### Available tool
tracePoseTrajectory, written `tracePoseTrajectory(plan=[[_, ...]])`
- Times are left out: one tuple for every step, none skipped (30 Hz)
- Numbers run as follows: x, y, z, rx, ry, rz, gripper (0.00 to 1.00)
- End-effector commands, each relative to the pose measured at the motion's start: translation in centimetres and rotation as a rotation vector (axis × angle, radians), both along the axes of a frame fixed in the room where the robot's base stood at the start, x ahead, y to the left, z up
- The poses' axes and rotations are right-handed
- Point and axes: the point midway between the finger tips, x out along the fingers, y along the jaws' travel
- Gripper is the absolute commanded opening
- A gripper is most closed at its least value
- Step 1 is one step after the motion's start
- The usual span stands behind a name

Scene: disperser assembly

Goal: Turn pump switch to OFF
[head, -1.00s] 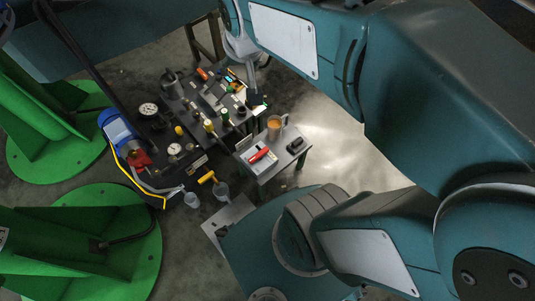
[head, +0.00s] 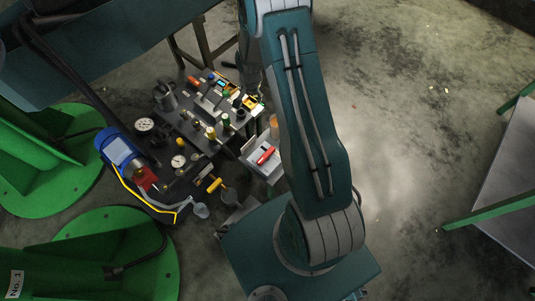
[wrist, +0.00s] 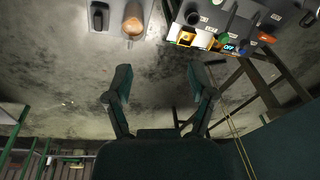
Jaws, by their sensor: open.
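My gripper (wrist: 160,82) is open and empty in the wrist view, its two fingers wide apart over bare floor. The dark control panel (wrist: 238,18) lies upper right of the fingers, apart from them. On its near edge are a blue display (wrist: 229,47) that seems to read OFF and yellow-framed units (wrist: 186,38), beside an orange-red part (wrist: 267,38). I cannot tell which part is the pump switch or how it is set. In the head view the panel (head: 190,117) stands left of my arm. My gripper is not clearly visible there.
A small side table (head: 258,162) with a red item stands beside the panel; a cup of orange liquid (wrist: 133,20) shows in the wrist view. A blue pump motor (head: 118,150) and green bases (head: 100,262) are at left. Floor on the right is open up to a green-framed table (head: 510,190).

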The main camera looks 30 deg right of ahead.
Motion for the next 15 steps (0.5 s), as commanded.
tracePoseTrajectory(plan=[[-0.4, -0.2, -2.9, 0.006, 0.022, -0.030, 0.71], [-0.6, -0.4, -4.4, 0.010, 0.030, -0.050, 0.71], [-0.9, -0.7, -6.3, 0.014, 0.039, -0.077, 0.71], [-1.2, -0.9, -7.8, 0.018, 0.047, -0.098, 0.71], [-1.5, -1.1, -9.3, 0.022, 0.054, -0.117, 0.71], [-2.0, -1.4, -11.3, 0.028, 0.066, -0.144, 0.71], [-2.4, -1.6, -12.7, 0.031, 0.071, -0.163, 0.71], [-2.9, -1.7, -14.2, 0.035, 0.079, -0.183, 0.71], [-3.6, -1.9, -16.1, 0.039, 0.089, -0.210, 0.71], [-4.1, -2.0, -17.4, 0.042, 0.095, -0.227, 0.71], [-4.6, -2.0, -18.7, 0.045, 0.103, -0.245, 0.71], [-5.3, -2.1, -20.1, 0.048, 0.109, -0.266, 0.71], [-5.8, -2.1, -21.1, 0.050, 0.114, -0.279, 0.71], [-6.1, -2.1, -21.9, 0.051, 0.118, -0.292, 0.71], [-6.6, -2.1, -22.9, 0.051, 0.121, -0.306, 0.71]])
